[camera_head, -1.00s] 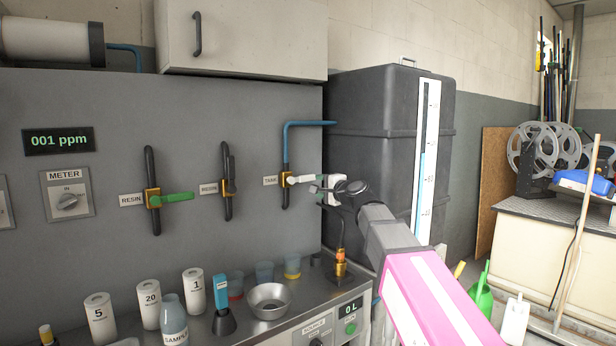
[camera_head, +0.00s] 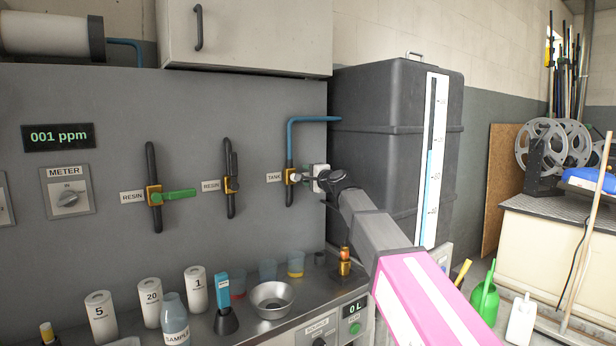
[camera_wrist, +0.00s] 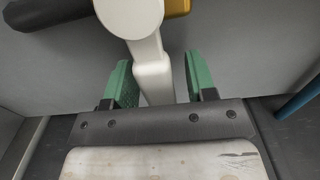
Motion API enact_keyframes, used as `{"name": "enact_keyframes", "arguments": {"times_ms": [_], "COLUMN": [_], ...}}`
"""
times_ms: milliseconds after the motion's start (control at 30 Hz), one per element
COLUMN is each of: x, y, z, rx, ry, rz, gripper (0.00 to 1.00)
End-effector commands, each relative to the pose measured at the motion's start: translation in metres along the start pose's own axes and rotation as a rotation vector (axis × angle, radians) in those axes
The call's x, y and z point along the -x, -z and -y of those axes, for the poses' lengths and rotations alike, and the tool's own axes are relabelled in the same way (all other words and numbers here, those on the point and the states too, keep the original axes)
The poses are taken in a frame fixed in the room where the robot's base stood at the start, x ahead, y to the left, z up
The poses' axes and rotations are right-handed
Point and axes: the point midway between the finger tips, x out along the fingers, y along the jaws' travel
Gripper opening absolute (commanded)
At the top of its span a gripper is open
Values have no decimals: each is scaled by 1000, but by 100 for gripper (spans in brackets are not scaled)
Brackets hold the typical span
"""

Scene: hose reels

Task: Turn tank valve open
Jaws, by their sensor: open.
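The tank valve (camera_head: 291,176) is a brass body on a dark vertical pipe, right of the TANK label (camera_head: 274,177) in the head view. Its white lever handle (camera_wrist: 150,60) shows in the wrist view, with a round hub at the top. My gripper (camera_head: 308,178) is at the valve, coming from the right. In the wrist view my gripper (camera_wrist: 161,82) has its green fingers apart, one on each side of the lever. Gaps show beside the lever, more clearly on the right. My gripper hides part of the handle in the head view.
Two RESIN valves, one with a green handle (camera_head: 178,194), are to the left. A black tank (camera_head: 385,130) stands behind my arm. Below, a metal bowl (camera_head: 271,298), cups and bottles stand on the counter. A blue pipe (camera_head: 312,119) runs above the valve.

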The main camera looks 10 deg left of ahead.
Motion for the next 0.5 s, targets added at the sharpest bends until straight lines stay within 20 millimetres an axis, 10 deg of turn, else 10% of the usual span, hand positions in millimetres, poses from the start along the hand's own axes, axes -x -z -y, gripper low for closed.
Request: {"name": "enact_keyframes", "arguments": {"times_ms": [300, 500], "x": [-5, -5], "y": [0, 0], "z": [0, 0], "rx": [0, 0], "ry": [0, 0], "rz": [0, 0], "gripper": [51, 0]}}
